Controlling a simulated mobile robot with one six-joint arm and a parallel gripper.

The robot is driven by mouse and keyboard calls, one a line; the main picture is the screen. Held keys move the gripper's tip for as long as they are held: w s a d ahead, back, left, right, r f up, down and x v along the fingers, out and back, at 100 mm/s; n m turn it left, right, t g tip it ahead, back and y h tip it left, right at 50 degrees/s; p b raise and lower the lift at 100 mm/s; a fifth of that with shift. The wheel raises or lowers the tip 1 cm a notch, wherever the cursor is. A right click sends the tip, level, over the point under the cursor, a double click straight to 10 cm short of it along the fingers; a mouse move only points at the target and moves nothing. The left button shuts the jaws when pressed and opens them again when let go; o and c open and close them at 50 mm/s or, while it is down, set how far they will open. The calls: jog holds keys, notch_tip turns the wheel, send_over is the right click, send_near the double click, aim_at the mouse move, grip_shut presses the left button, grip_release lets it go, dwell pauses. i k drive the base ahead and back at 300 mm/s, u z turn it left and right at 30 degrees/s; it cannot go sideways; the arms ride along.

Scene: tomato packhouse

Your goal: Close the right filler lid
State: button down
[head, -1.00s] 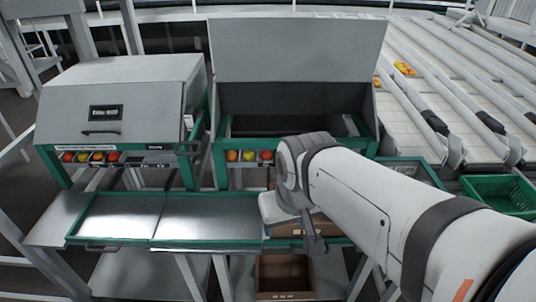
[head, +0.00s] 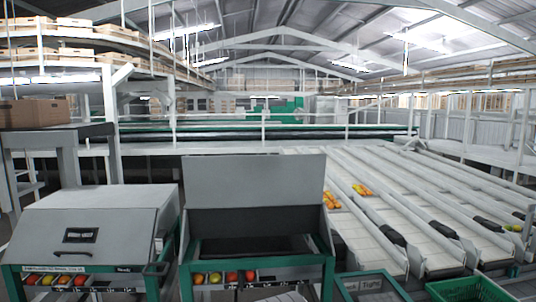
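The right filler lid (head: 254,181) is a flat grey panel. It stands raised and open at the back of the right filler (head: 258,261), in the lower middle of the head view. The filler's dark inside shows below the lid. The left filler (head: 80,240) has its grey sloping lid (head: 92,215) shut, with a dark label plate and a handle on it. My gripper is not in view, and the lower front of both fillers is cut off by the bottom edge.
Sloping white conveyor lanes (head: 390,215) with some tomatoes (head: 363,190) lie to the right. A green crate (head: 468,289) is at the bottom right. A grey stand with a cardboard box (head: 35,112) is at the left. Railings cross behind the fillers.

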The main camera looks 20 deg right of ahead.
aim_at(232, 180)
jog(key=z, duration=0.3)
jog(key=i, duration=1.1)
jog(key=u, duration=0.15)
